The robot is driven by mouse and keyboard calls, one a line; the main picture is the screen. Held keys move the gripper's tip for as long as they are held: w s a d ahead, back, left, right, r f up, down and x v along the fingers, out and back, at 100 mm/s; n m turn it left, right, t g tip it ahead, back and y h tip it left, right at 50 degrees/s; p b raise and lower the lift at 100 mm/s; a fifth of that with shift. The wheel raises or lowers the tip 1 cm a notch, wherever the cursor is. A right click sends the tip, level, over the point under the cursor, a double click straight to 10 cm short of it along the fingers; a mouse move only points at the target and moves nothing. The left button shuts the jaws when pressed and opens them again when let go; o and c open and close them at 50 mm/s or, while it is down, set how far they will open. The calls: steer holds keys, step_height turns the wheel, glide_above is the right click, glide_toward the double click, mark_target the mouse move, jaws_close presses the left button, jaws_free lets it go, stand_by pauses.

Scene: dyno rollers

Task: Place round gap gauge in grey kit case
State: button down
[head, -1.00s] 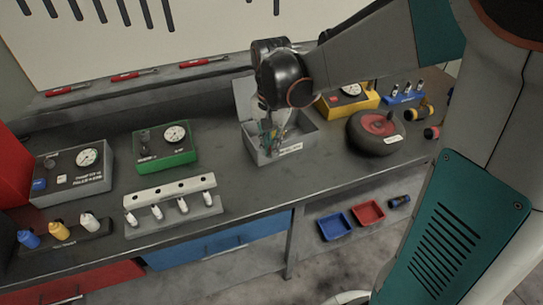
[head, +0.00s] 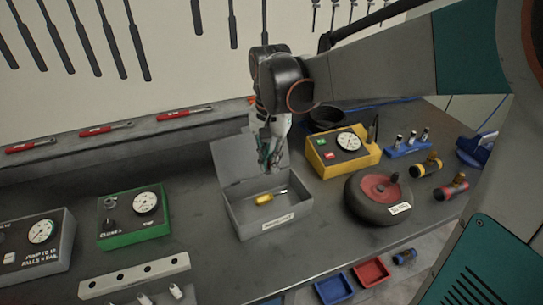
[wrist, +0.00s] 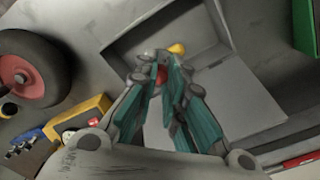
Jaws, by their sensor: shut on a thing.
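The grey kit case (head: 240,219) stands open on the bench in the head view, its lid raised at the back. It also shows beyond my fingers in the wrist view (wrist: 128,42). My gripper (head: 268,160) is above the case, in front of the raised lid, pointing down. In the wrist view my gripper (wrist: 163,80) is shut on a small red thing (wrist: 161,77), which I take to be the round gap gauge. The fingers hide most of it, so its shape cannot be told. A yellow-handled tool (head: 264,199) lies inside the case.
A green gauge box (head: 133,228) is left of the case. A yellow gauge box (head: 347,165) and a dark wheel with a red hub (head: 380,198) are at right. Bare bench lies between the green box and the case.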

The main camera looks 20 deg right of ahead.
step_height(320, 180, down, 20)
steer(key=b, duration=0.6)
steer(key=shift+r, duration=0.25)
steer(key=shift+f+b, duration=0.2)
steer(key=shift+b, duration=0.15)
steer(key=c, duration=1.9)
jaws_free()
steer(key=shift+c, duration=0.2)
steer(key=shift+r, duration=0.1)
